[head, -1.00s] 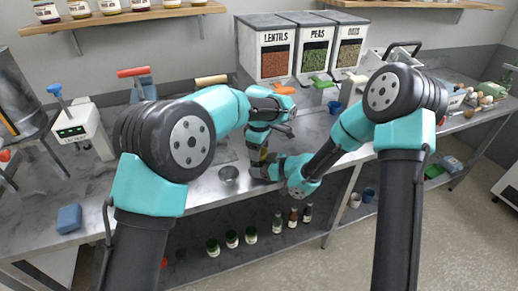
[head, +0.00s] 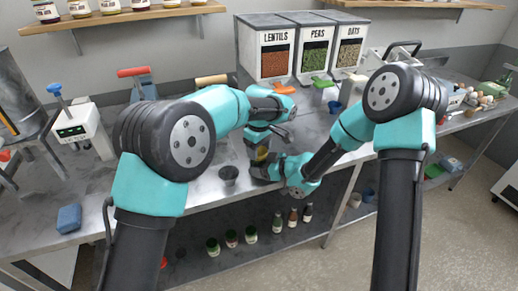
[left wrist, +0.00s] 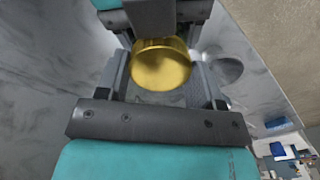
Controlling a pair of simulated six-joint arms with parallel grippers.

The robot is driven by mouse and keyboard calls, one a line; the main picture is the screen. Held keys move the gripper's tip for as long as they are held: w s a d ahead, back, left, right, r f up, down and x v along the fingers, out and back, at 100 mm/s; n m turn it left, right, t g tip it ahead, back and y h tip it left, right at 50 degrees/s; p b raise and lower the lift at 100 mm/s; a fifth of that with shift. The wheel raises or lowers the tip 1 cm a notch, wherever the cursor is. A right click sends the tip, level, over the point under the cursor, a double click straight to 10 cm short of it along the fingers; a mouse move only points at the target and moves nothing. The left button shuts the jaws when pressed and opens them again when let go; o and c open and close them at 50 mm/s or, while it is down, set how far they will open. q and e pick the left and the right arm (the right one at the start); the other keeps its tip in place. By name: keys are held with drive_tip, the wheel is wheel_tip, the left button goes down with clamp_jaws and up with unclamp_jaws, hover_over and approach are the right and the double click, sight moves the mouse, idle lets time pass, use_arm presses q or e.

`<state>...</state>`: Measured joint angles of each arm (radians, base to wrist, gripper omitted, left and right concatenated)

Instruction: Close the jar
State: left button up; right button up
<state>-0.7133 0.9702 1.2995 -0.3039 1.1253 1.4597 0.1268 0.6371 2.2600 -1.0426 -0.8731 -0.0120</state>
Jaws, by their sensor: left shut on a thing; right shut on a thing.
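The gold lid (left wrist: 160,66) is between the fingers of my left gripper (left wrist: 160,80) in the left wrist view, and that gripper is shut on it. A small yellowish part of the jar or its lid (head: 262,154) shows in the head view, directly below my left gripper (head: 263,147). My right gripper (head: 260,171) comes in low from the right and is shut around the jar under the lid. The jar's body is mostly hidden by the grippers. I cannot tell how the lid sits on the rim.
A small metal cup (head: 229,174) stands just left of the grippers near the counter's front edge. Bins of lentils, peas and oats (head: 317,48) stand behind. A blue block (head: 69,218) lies at the left. Bottles and jars stand on the lower shelf (head: 260,262).

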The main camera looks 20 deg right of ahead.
use_arm(q)
drive_tip(key=o, duration=1)
drive_tip(key=shift+r, duration=2.25)
drive_tip(key=shift+c, duration=0.4)
drive_tip(key=shift+r+n, duration=1.7)
drive_tip(key=shift+r, duration=0.05)
drive_tip(key=shift+f, duration=4.05)
